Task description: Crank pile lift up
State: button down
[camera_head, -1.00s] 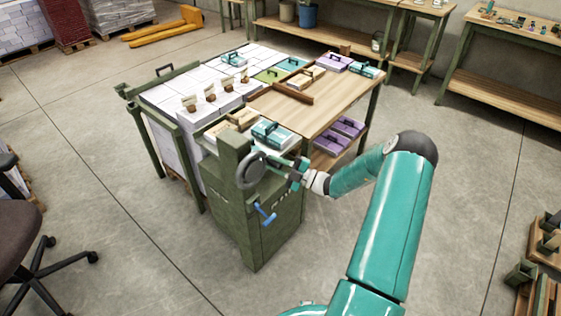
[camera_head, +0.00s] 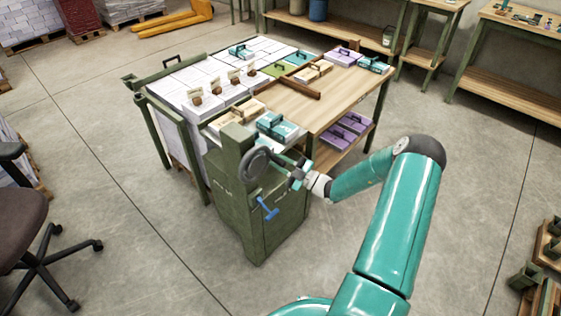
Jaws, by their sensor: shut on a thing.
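A dark green lift cabinet (camera_head: 232,219) stands at the near corner of the pile. A grey crank wheel (camera_head: 246,172) is on its upper part. My gripper (camera_head: 294,172) is at the right of the wheel, shut on the crank handle; the small contact itself is hard to make out. A blue T-shaped handle (camera_head: 267,208) sticks out of the cabinet below the wheel, apart from my gripper. The pile of white paper stacks (camera_head: 204,72) lies behind the cabinet, level with the wooden table beside it. Several small tagged stamps stand along its near part.
A wooden table (camera_head: 285,100) adjoins the pile, with teal, purple and tan boxes on it and purple boxes on its lower shelf. An office chair (camera_head: 14,212) stands at the left. Workbenches (camera_head: 500,84) line the back right. The concrete floor around the cabinet is clear.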

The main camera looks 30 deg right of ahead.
jog(key=shift+a+f, duration=0.15)
jog(key=shift+a, duration=0.1)
jog(key=c, duration=1.3)
grip_release()
jog(key=shift+o, duration=0.3)
jog(key=shift+d, duration=0.15)
jog(key=v, duration=1.3)
jog(key=shift+s+d, duration=0.25)
jog(key=shift+s, duration=0.1)
